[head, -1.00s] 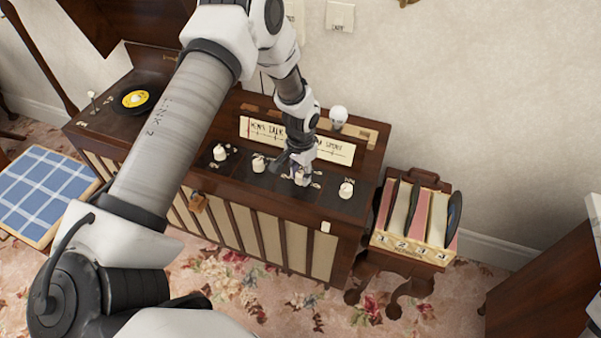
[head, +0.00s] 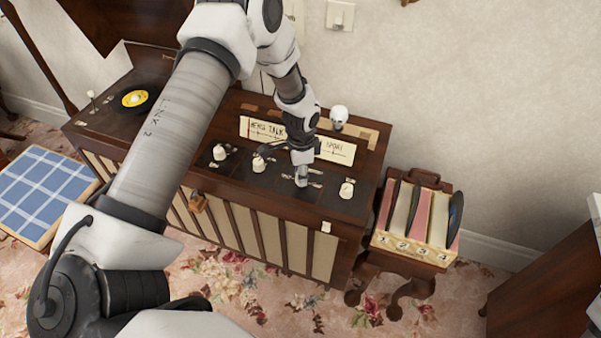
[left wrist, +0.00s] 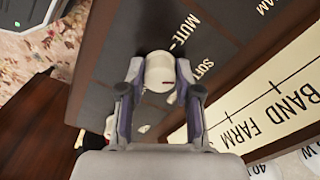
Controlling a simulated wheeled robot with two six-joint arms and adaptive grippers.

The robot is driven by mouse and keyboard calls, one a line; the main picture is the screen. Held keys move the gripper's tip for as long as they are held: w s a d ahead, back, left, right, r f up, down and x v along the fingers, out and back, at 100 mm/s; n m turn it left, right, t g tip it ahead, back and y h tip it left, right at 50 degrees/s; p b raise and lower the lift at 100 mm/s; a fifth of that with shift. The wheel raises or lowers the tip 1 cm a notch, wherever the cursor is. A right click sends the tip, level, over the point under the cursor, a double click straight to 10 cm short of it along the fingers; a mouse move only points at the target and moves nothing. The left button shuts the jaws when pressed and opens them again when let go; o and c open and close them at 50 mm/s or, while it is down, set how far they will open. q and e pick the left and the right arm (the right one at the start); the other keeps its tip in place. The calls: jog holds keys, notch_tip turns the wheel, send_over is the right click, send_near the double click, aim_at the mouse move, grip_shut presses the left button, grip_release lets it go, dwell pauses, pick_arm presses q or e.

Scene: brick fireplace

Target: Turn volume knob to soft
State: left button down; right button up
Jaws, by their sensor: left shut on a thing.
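A cream knob (left wrist: 160,72) stands on the dark panel of the radio cabinet (head: 270,180). The words MUTE (left wrist: 184,30) and SOFT (left wrist: 203,70) are printed near it, and a small dark red mark shows on its lower side. My left gripper (left wrist: 160,67) is shut on this knob, one finger on each side. In the head view my left gripper (head: 301,178) points down onto the panel and mostly hides the knob. My right gripper is not in view.
Other cream knobs stand on the panel: one (head: 346,189) to the right and two (head: 259,164) to the left. A dial strip (head: 336,150) lies behind. A record rack (head: 410,245) stands right of the cabinet.

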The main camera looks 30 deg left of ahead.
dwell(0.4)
pick_arm(q)
jog(key=c, duration=0.8)
grip_release()
jog(key=shift+f, duration=0.1)
jog(key=shift+w+d, duration=0.1)
jog(key=shift+w, duration=0.05)
notch_tip(320, 180, up, 12)
